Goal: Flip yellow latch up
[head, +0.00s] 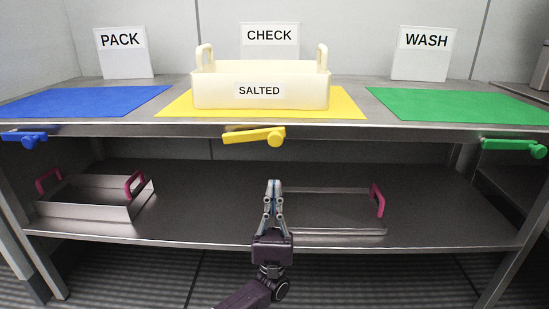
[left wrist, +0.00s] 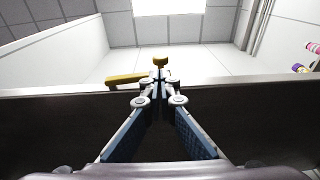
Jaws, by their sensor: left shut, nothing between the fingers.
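The yellow latch (head: 255,136) is fixed to the front edge of the upper shelf, below the yellow mat. Its round pivot is at the right end, and its arm points left and slightly down. It also shows in the left wrist view (left wrist: 128,79), at the far end of the fingers. My left gripper (head: 273,183) is shut and empty, pointing up, below the latch's pivot in the head view. In the left wrist view its fingertips (left wrist: 159,76) overlap the latch's pivot end; I cannot tell whether they touch. My right gripper is in neither view.
A cream SALTED bin (head: 300,88) stands on the yellow mat (head: 345,112). A blue latch (head: 25,138) and a green latch (head: 514,146) are on the same edge. Metal trays with pink handles (head: 85,211) (head: 335,231) are on the lower shelf.

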